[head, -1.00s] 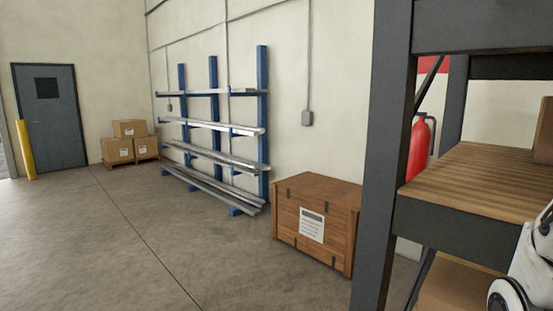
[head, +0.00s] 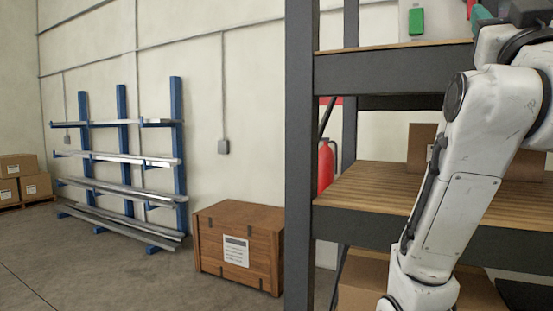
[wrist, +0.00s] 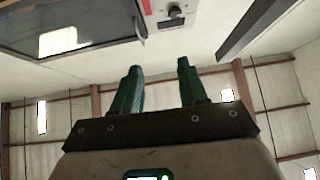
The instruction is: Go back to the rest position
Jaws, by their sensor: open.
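My gripper (wrist: 160,88) shows in the wrist view with its two green fingers apart and nothing between them. The fingers point up toward the wall and ceiling structure. In the head view, my white arm rises along the right side in front of a shelf rack (head: 300,160). A bit of teal at the top right edge may be part of my gripper; most of that end is cut off by the frame.
The rack has wooden shelves (head: 345,185) close to my arm. A brown box (head: 422,143) sits on its middle shelf. A wooden crate (head: 240,245) stands left of the rack. A blue bar rack (head: 122,140) is by the wall. Floor (head: 100,265) at left is clear.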

